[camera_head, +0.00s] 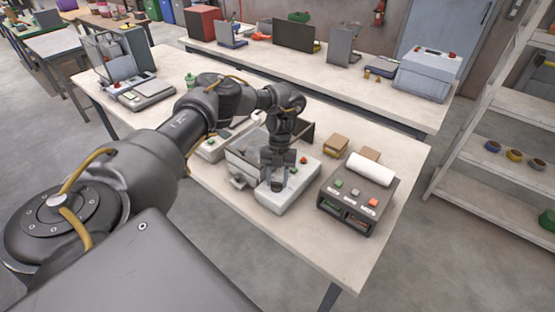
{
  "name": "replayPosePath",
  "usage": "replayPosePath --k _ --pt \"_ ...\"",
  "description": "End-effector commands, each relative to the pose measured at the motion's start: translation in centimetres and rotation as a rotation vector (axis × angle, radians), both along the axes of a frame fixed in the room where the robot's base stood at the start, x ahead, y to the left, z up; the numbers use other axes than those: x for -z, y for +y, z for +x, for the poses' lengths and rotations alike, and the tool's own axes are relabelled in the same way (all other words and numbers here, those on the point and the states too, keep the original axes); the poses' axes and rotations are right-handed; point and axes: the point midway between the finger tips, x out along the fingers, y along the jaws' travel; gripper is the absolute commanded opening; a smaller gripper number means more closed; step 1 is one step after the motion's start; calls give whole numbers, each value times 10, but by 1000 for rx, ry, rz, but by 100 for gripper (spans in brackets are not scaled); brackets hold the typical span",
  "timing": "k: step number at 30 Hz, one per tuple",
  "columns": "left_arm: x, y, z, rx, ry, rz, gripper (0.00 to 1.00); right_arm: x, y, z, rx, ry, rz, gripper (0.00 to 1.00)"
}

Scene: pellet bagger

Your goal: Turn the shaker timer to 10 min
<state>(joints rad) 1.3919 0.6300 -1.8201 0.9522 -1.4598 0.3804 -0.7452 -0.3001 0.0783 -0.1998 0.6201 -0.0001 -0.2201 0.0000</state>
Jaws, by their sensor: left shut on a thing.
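The shaker (293,203) is a pale, low box on the near table with a grey tray-like part at its back left. A red button (303,159) and a green button (293,169) show on its top. My left arm reaches in from the left, and my left gripper (277,184) points down over the front of the shaker's top. The gripper is shut on the timer knob, which is mostly hidden between the fingers. The timer's marks and setting are too small to read. My right gripper is not in view.
A dark box with coloured buttons (344,201) and a white roll (371,170) stand close to the right. Small brown boxes (336,145) sit behind. A grey machine (115,70) is at the table's far left. The front right tabletop (335,255) is clear.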

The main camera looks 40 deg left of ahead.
Motion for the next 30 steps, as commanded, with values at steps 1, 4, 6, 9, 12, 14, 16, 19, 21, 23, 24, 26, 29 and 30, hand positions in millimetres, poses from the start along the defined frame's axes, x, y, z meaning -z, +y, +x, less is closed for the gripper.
replayPosePath --k 1,4,6,9,12,14,16,19,21,23,24,26,29,30 --pt "0 0 0 3 -1 -1 15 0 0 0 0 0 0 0" --pt "0 0 0 3 -1 -1 15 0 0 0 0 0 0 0" --pt "0 0 0 3 -1 -1 45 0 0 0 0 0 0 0" --pt "0 0 0 2 0 -1 58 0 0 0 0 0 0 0" --pt "0 0 0 2 0 -1 60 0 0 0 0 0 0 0" --pt "0 0 0 1 1 -1 60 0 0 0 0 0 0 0" --pt "0 0 0 1 1 -1 60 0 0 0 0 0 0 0" --pt "-1 0 0 1 0 0 60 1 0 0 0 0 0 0" --pt "-6 1 2 2 -1 0 60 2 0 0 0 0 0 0" --pt "-13 2 6 3 -3 1 60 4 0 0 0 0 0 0" --pt "-18 4 8 3 -4 1 60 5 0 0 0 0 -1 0" --pt "-29 6 12 3 -4 2 60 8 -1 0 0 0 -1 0" --pt "-49 10 19 2 -5 3 60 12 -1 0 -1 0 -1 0" --pt "-56 12 22 2 -4 3 60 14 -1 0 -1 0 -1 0"
